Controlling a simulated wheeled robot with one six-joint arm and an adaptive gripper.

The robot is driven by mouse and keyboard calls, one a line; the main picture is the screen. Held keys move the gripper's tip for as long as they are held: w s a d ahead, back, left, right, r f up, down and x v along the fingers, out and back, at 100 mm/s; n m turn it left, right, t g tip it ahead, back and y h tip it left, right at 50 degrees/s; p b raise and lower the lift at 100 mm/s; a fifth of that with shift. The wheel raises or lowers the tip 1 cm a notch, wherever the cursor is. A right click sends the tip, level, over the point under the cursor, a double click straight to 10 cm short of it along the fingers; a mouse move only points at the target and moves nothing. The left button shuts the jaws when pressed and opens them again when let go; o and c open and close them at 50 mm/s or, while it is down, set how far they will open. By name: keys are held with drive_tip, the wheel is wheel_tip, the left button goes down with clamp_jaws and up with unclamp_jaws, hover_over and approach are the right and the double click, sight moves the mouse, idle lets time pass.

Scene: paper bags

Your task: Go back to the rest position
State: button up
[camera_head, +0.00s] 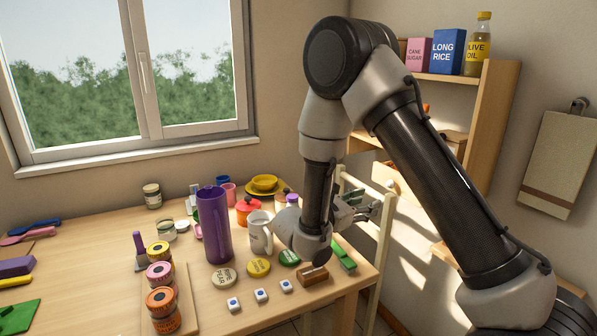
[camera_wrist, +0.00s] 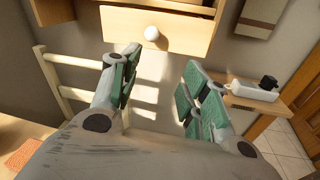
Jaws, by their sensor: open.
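My gripper (camera_head: 357,210) is at the right end of the table, just past its right edge in the head view, partly hidden behind my own arm. In the wrist view my gripper (camera_wrist: 158,88) shows two green-padded fingers spread wide apart. Nothing is between them. Beyond the fingers is a wooden drawer front (camera_wrist: 155,30) with a round white knob.
The wooden table (camera_head: 90,245) holds a tall purple cylinder (camera_head: 213,225), a white mug (camera_head: 260,232), several jars and several round labelled discs. A pale ladder-like rack (camera_head: 385,235) stands beside the table. A wooden shelf (camera_head: 490,120) with packages is behind my arm.

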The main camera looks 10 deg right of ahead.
drive_tip(key=s+d+m+g+y, duration=0.35)
drive_tip(key=s+m+g, duration=0.2)
drive_tip(key=s, duration=0.25)
drive_tip(key=s+d+m+g+y, duration=0.2)
drive_tip(key=s+d+m+g, duration=0.35)
drive_tip(key=s, duration=0.25)
drive_tip(key=s+d+r+m+t+y, duration=0.1)
drive_tip(key=s+r+m+t+y, duration=0.6)
drive_tip(key=s+r, duration=0.6)
wheel_tip(320, 180, up, 2)
drive_tip(key=m+y, duration=0.2)
drive_tip(key=m, duration=0.1)
drive_tip(key=shift+m+y, duration=0.3)
drive_tip(key=shift+y, duration=0.05)
drive_tip(key=shift+s, duration=0.1)
